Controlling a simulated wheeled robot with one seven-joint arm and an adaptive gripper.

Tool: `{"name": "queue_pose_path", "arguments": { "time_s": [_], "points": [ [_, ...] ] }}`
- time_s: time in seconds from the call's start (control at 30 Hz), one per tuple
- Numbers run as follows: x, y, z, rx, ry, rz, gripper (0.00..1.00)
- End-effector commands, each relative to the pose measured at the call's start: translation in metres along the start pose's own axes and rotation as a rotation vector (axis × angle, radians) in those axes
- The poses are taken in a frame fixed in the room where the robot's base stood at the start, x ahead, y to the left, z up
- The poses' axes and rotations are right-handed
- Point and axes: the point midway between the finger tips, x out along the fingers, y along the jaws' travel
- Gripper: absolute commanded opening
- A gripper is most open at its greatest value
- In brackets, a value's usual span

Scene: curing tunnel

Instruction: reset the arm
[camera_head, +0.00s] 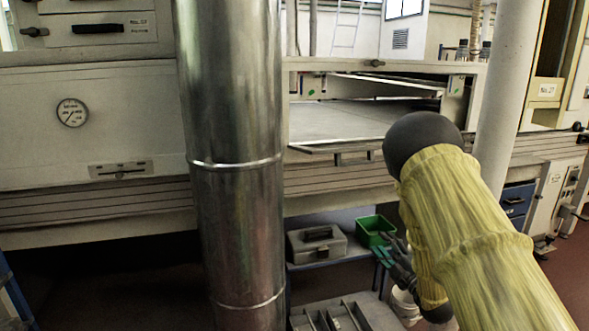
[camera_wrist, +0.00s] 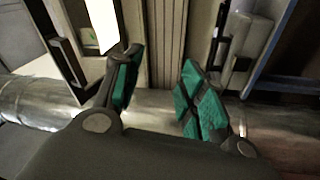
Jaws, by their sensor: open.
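My arm in its yellow sleeve comes in from the lower right in the head view and bends at a dark round joint. My gripper (camera_head: 387,256) shows beyond it, low and partly hidden by the sleeve, beside a green bin. In the wrist view my gripper (camera_wrist: 158,90) has its two green-padded fingers spread apart. Nothing is between the fingers.
A shiny metal duct (camera_head: 232,150) stands upright left of centre. Behind is the tunnel opening with a flat bed (camera_head: 345,121). A grey toolbox (camera_head: 317,243) and the green bin (camera_head: 374,231) sit on a low shelf. A white post (camera_head: 508,80) rises at right.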

Motion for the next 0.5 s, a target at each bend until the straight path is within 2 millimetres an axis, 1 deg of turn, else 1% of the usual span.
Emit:
{"name": "queue_pose_path", "arguments": {
  "time_s": [0.03, 0.07, 0.1, 0.17, 0.2, 0.27, 0.3, 0.37, 0.4, 0.47, 0.5],
  "points": [
    [-0.015, -0.025, 0.006, 0.061, -0.056, -0.047, 0.41],
    [-0.024, -0.039, 0.009, 0.098, -0.091, -0.074, 0.41],
    [-0.036, -0.058, 0.013, 0.148, -0.136, -0.110, 0.41],
    [-0.056, -0.085, 0.017, 0.222, -0.207, -0.161, 0.41],
    [-0.070, -0.102, 0.019, 0.270, -0.252, -0.195, 0.41],
    [-0.092, -0.128, 0.021, 0.340, -0.324, -0.243, 0.41],
    [-0.107, -0.145, 0.021, 0.387, -0.371, -0.274, 0.41],
    [-0.131, -0.169, 0.020, 0.455, -0.445, -0.319, 0.41],
    [-0.147, -0.184, 0.019, 0.500, -0.493, -0.349, 0.41],
    [-0.172, -0.205, 0.015, 0.566, -0.567, -0.390, 0.41],
    [-0.190, -0.220, 0.013, 0.608, -0.618, -0.419, 0.41]
  ]
}}
